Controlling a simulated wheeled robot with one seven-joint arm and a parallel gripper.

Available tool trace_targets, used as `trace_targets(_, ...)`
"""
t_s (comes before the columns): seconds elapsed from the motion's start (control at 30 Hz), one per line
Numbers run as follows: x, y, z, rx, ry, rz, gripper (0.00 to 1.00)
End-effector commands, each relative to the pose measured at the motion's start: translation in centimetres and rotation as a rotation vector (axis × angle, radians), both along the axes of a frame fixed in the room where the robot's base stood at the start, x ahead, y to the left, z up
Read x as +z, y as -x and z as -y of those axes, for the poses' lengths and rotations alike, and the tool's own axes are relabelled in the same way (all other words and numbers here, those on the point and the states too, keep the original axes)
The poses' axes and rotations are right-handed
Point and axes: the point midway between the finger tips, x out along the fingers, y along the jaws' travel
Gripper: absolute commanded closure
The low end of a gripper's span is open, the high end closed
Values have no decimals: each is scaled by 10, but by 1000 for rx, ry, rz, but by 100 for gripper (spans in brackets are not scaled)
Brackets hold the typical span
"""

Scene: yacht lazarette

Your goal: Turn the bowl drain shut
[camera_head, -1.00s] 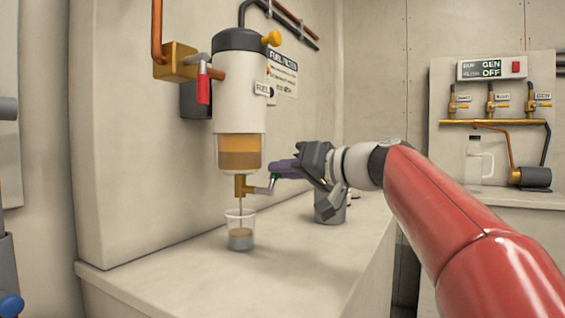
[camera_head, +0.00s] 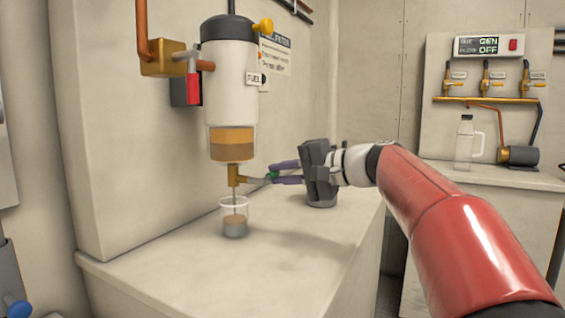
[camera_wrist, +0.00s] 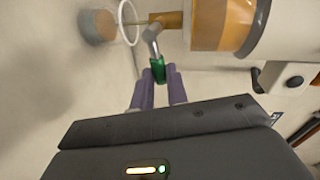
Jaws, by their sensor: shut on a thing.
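The fuel filter's clear bowl (camera_head: 231,144) holds amber liquid over a darker layer. Below it is the brass bowl drain (camera_head: 234,175), whose grey lever (camera_head: 255,181) points right in the head view and ends in a green grip (camera_wrist: 158,70). My gripper (camera_head: 274,173) is shut on the green grip, with its purple fingers on either side of it in the wrist view (camera_wrist: 158,88). A thin vertical line runs from the drain into a clear cup (camera_head: 235,213) that holds brownish liquid over grey. I cannot tell whether it is tube or stream.
A red-handled valve (camera_head: 193,88) and a brass block (camera_head: 163,58) sit left of the filter.

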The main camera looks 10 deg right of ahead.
Motion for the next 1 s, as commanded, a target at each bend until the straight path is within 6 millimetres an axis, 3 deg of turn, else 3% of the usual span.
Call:
trace_targets(0.33,-6,-1,1,-1,-74,-111,100)
trace_targets(0.87,-8,-1,1,-1,-85,-129,100)
trace_targets(0.9,-8,-1,1,-1,-85,-129,81)
trace_targets(1.0,-8,-1,1,-1,-85,-129,68)
